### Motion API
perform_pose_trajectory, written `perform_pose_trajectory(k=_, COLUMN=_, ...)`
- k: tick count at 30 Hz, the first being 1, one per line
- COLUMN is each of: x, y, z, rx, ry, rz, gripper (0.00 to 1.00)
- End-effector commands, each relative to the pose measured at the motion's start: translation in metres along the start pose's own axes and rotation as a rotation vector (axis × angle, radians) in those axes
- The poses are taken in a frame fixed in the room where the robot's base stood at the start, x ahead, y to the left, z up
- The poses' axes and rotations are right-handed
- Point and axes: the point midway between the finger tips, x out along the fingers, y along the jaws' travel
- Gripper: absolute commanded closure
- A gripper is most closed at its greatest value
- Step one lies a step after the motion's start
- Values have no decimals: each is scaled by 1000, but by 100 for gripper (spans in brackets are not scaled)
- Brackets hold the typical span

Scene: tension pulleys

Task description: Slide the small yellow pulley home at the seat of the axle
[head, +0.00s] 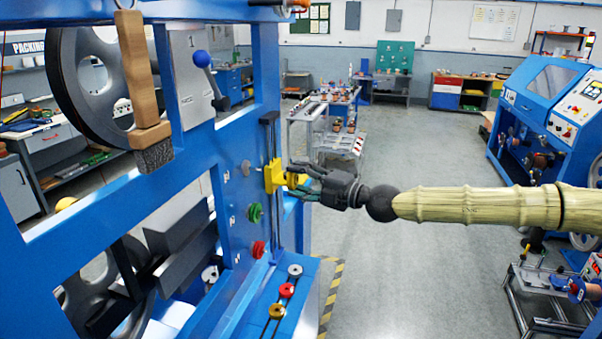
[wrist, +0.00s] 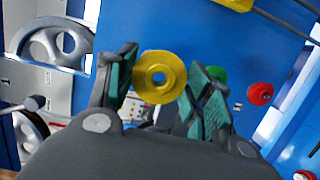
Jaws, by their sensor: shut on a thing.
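A small yellow pulley (head: 292,180) is between the fingers of my gripper (head: 301,181), which is shut on it. The pulley is close to a yellow bracket (head: 272,176) on the upright rail of the blue frame. In the wrist view the pulley (wrist: 160,77) faces the camera with its round hole open, between the green-padded fingers (wrist: 160,85). The yellow bracket (wrist: 235,3) shows at the top edge there, apart from the pulley in the picture. I cannot make out the axle or its seat in either view.
A green pulley (head: 255,213) and a red pulley (head: 258,249) sit on the blue frame (head: 240,140) below the bracket. A grey (head: 295,270), a red (head: 287,290) and a yellow pulley (head: 277,311) stand on the lower ledge.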

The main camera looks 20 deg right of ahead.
Motion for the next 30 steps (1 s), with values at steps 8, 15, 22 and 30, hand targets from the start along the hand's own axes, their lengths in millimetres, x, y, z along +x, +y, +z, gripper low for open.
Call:
perform_pose_trajectory(k=8, x=-3, y=9, z=0, rx=6, ry=-13, rz=15, gripper=74)
perform_pose_trajectory(k=15, x=12, y=10, z=-5, rx=5, ry=-12, rz=15, gripper=74)
perform_pose_trajectory(k=22, x=28, y=9, z=-8, rx=5, ry=-13, rz=16, gripper=74)
perform_pose_trajectory(k=30, x=47, y=9, z=-13, rx=5, ry=-13, rz=15, gripper=74)
